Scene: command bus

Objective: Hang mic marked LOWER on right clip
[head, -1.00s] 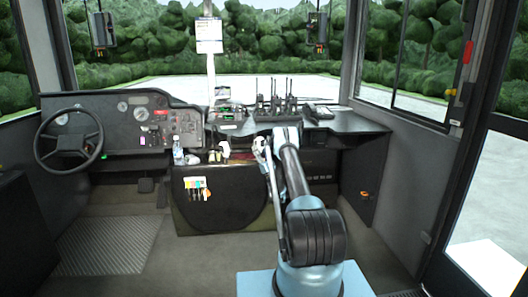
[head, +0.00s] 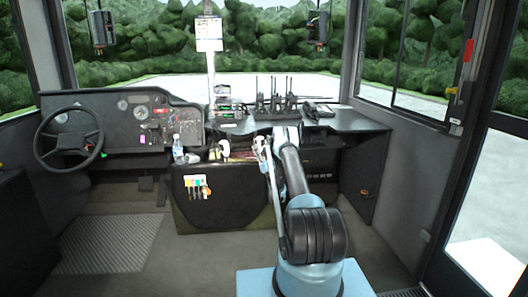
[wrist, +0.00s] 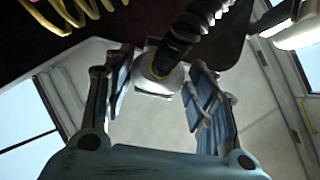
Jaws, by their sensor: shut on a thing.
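My gripper (wrist: 160,72) is shut on a white mic (wrist: 156,80), which shows between the two fingers in the wrist view. A black coiled cord (wrist: 178,42) runs from it toward the upper right. No marking on the mic is readable. In the head view my gripper (head: 262,148) is at the front edge of the dash, and the held mic cannot be made out clearly. Another white mic (head: 224,147) hangs at the dash front to the left of my gripper. A white object (wrist: 296,28) shows at the wrist view's upper right. The right clip cannot be told apart.
Several black handheld radios (head: 275,100) stand on the dash above my gripper. A water bottle (head: 178,148) stands left, near the steering wheel (head: 69,137). A yellow coiled cord (wrist: 65,12) hangs at the wrist view's upper left. Floor is clear left of my base.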

